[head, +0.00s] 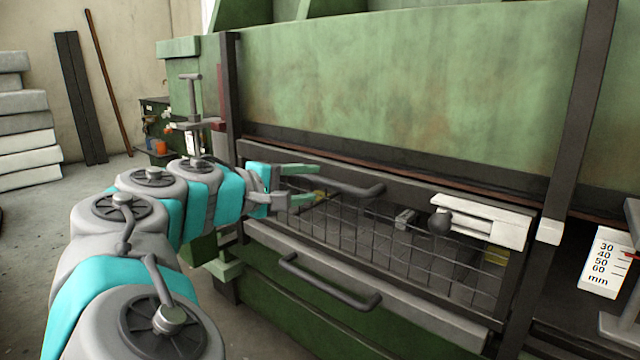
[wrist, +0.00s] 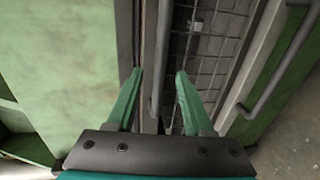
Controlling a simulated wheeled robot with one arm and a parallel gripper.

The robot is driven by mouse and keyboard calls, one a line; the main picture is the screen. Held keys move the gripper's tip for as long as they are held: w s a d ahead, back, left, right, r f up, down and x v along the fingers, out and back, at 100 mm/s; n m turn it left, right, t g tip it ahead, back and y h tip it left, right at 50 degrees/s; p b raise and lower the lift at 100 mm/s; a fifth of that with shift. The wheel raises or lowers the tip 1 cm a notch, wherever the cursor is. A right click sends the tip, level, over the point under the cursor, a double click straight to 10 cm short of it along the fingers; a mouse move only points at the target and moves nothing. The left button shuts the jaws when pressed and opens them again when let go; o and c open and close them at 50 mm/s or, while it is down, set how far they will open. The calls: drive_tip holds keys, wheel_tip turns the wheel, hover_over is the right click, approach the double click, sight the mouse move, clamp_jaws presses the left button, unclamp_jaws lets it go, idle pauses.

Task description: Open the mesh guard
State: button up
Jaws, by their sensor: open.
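The mesh guard (head: 375,240) is a dark wire grid in a grey frame, low on the front of the green machine, and appears closed. Its upper bar carries a grey bar handle (head: 350,188). My gripper (head: 317,183) is open with green fingers, at the left end of this handle. In the wrist view, my gripper (wrist: 159,72) has the handle bar (wrist: 163,50) running between its spread fingers, with the mesh (wrist: 205,45) to the right. I cannot tell whether either finger touches the bar.
A second grey handle (head: 330,284) is on the lower rail, below the mesh. A millimetre scale (head: 603,262) stands far right. Open floor lies left.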

sight(321, 182)
drive_tip(key=x, duration=0.5)
drive_tip(key=shift+w+d, duration=0.1)
drive_tip(key=shift+c, duration=0.4)
clamp_jaws()
idle(0.9)
